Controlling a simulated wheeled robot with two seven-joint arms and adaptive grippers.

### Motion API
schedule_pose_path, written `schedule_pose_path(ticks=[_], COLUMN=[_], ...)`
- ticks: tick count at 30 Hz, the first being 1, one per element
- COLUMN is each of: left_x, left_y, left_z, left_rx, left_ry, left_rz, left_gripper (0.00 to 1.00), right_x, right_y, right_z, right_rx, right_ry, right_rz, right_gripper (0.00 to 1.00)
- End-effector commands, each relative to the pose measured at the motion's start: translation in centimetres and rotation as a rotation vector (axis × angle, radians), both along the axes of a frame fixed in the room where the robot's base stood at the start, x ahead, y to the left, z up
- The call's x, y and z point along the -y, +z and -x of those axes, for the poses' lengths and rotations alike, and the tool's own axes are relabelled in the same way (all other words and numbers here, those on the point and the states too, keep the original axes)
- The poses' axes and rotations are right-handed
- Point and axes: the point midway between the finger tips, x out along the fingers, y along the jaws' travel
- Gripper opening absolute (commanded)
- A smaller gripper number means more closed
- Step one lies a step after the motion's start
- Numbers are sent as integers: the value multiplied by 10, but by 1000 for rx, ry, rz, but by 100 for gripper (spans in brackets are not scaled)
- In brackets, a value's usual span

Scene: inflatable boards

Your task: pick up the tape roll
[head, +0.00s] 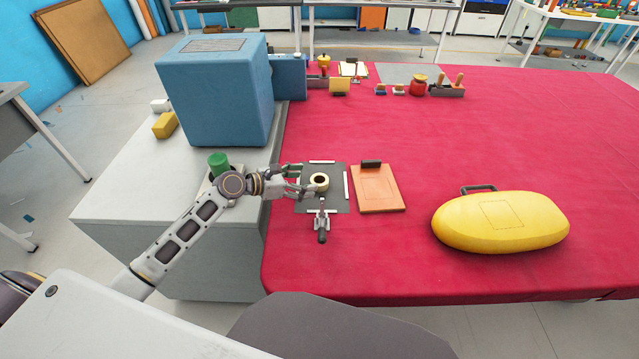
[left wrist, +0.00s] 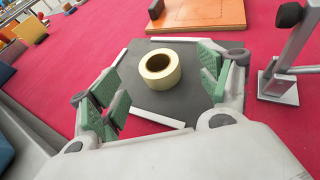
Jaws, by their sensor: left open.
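The tape roll (head: 319,181) is cream-coloured with a dark hole and lies flat on a dark grey square mat (head: 338,204) edged with white strips. My left gripper (head: 305,182) comes in from the left and is at the mat's left side, next to the roll. In the left wrist view the tape roll (left wrist: 160,69) sits just beyond and between the two green-padded fingers of the open left gripper (left wrist: 158,95). The fingers appear apart from the roll. My right gripper is not seen.
A toggle clamp (head: 322,220) stands at the mat's near edge. An orange board (head: 377,188) lies right of the mat, and a yellow inflated case (head: 500,222) farther right. A large blue box (head: 213,95) stands behind my left arm. The red table (head: 480,140) is clear between.

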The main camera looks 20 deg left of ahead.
Motion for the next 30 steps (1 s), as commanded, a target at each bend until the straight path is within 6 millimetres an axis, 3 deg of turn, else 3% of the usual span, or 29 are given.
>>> schedule_pose_path(ticks=[19,30], left_x=[6,20], left_y=[-4,-16], left_z=[-7,-27], left_rx=[0,1], left_ry=[0,0], left_rz=[0,1], left_gripper=[77,77], right_x=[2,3], right_y=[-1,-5], right_z=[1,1], right_rx=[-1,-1], right_ry=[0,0], right_rz=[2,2], right_gripper=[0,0])
